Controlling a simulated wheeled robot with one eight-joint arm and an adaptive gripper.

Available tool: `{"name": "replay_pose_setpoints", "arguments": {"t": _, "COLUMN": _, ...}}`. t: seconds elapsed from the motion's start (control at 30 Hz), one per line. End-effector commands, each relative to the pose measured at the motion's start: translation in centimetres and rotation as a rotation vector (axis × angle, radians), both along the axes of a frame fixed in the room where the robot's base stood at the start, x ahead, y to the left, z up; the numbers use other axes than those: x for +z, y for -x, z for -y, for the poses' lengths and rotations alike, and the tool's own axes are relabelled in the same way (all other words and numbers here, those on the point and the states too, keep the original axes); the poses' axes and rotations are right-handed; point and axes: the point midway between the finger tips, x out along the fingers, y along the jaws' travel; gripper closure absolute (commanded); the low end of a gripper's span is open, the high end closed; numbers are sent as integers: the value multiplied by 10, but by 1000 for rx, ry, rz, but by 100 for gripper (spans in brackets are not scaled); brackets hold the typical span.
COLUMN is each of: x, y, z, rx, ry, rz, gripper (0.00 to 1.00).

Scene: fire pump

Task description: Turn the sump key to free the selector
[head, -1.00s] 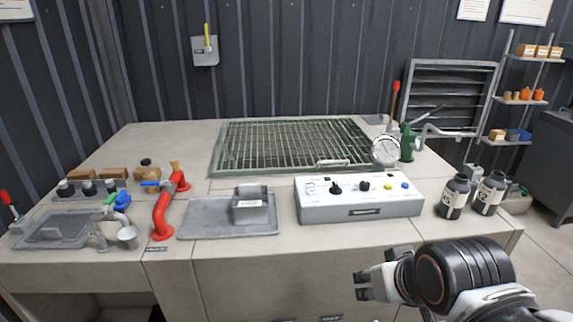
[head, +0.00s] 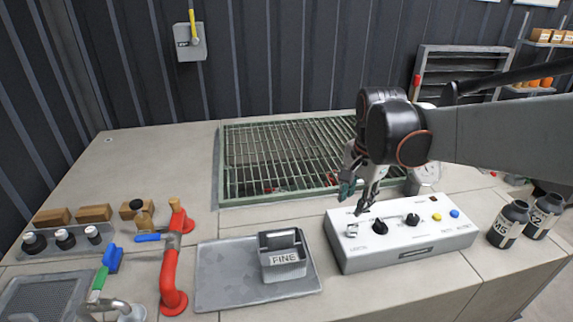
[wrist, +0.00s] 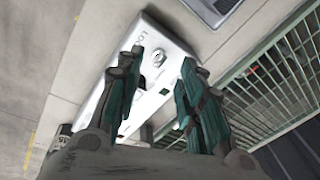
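The white control box (head: 395,237) stands on the bench. Near its left end is a small silver key switch (head: 352,230). Right of it are two black knobs: a left one (head: 380,226) and a right one (head: 412,220). Which one is the selector I cannot read. My gripper (head: 356,196) hangs above the left end of the box, pointing down, with its fingers apart. In the wrist view the silver key (wrist: 157,58) shows between the two open teal-padded fingers, apart from them. Nothing is held. The fingers hide part of the box top there.
A green grating (head: 250,160) lies behind the box. A grey tray (head: 225,280) with a bin marked FINE (head: 284,258) stands to its left, then a red pipe (head: 172,270). Dark bottles (head: 508,225) stand to the right.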

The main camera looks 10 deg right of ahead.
Motion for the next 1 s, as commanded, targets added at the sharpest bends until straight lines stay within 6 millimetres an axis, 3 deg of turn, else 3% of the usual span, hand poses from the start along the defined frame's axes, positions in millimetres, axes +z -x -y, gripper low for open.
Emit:
{"name": "replay_pose_setpoints", "arguments": {"t": 0.1, "x": -3, "y": -25, "z": 16, "rx": -142, "ry": -25, "rz": -52, "gripper": 65}}
{"name": "replay_pose_setpoints", "arguments": {"t": 0.33, "x": -18, "y": -52, "z": 39, "rx": -351, "ry": -52, "rz": -128, "gripper": 65}}
{"name": "replay_pose_setpoints", "arguments": {"t": 0.67, "x": -37, "y": -61, "z": 47, "rx": -432, "ry": -59, "rz": -159, "gripper": 65}}
{"name": "replay_pose_setpoints", "arguments": {"t": 1.0, "x": -100, "y": -61, "z": 46, "rx": -430, "ry": -59, "rz": -157, "gripper": 65}}
